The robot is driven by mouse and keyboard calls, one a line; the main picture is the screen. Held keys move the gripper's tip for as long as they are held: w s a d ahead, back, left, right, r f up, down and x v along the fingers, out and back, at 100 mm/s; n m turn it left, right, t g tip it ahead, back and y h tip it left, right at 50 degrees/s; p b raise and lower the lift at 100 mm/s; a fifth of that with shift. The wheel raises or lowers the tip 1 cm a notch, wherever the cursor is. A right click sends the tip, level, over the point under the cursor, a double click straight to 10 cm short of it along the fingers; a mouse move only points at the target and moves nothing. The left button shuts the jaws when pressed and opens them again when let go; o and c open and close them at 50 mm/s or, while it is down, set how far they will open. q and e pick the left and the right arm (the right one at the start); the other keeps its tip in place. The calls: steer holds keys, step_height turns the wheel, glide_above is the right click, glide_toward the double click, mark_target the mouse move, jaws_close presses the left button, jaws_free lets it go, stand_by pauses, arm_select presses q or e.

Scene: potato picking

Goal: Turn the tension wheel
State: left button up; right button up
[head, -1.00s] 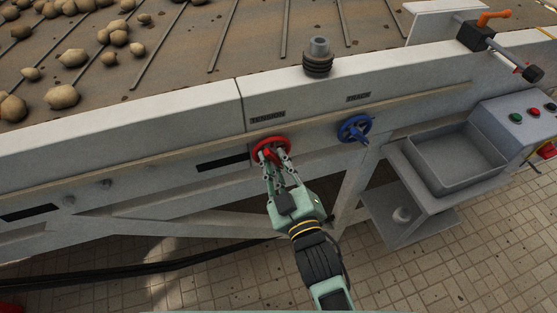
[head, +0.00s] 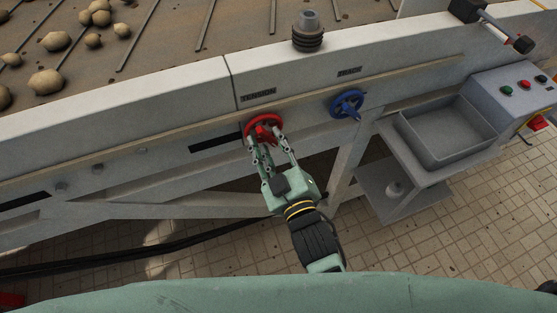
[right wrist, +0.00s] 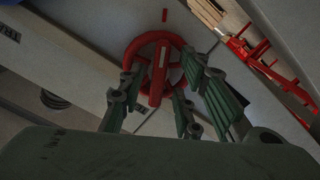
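The red tension wheel (head: 264,124) is on the side panel of the machine, below the word TENSION. In the right wrist view the red wheel (right wrist: 158,42) shows its rim, spokes and a thick red bar towards the camera. My right gripper (head: 267,143) is at the wheel's lower side, its fingers spread. In the right wrist view my right gripper's fingers (right wrist: 163,84) stand apart on both sides of the bar, with nothing clamped between them. I cannot tell whether a fingertip touches the rim. My left gripper is not in view.
A blue wheel (head: 347,104) marked TRACK is to the right. Further right are a grey tray (head: 447,137) and a button box (head: 514,92). Potatoes (head: 47,82) lie on the belt above. A dark cable (head: 120,261) runs across the tiled floor.

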steer(key=v, duration=1.1)
steer(key=shift+s, duration=0.2)
steer(key=s+d+f+m+g+h+b, duration=0.1)
steer(key=s+f+g, duration=0.2)
steer(key=f, duration=1)
steer(key=s+d+f+m+g+b, duration=0.1)
steer(key=s+d+f+g, duration=0.15)
steer(key=f, duration=1.05)
steer(key=s+d+f+m+g+h+b, duration=0.1)
steer(key=s+f+g, duration=0.15)
steer(key=f, duration=1.05)
steer(key=s+d+f+m+g+h+b, duration=0.1)
steer(key=s+d+f+m+g, duration=0.1)
steer(key=s+d+f+g, duration=0.2)
steer(key=s+d+f+m+g+h, duration=0.2)
steer(key=s+d+f+g, duration=0.2)
steer(key=s+d+f, duration=0.7)
steer(key=s+f, duration=0.5)
steer(key=shift+d+f+h+b, duration=0.3)
steer(key=shift+b, duration=0.1)
steer(key=shift+s, duration=0.1)
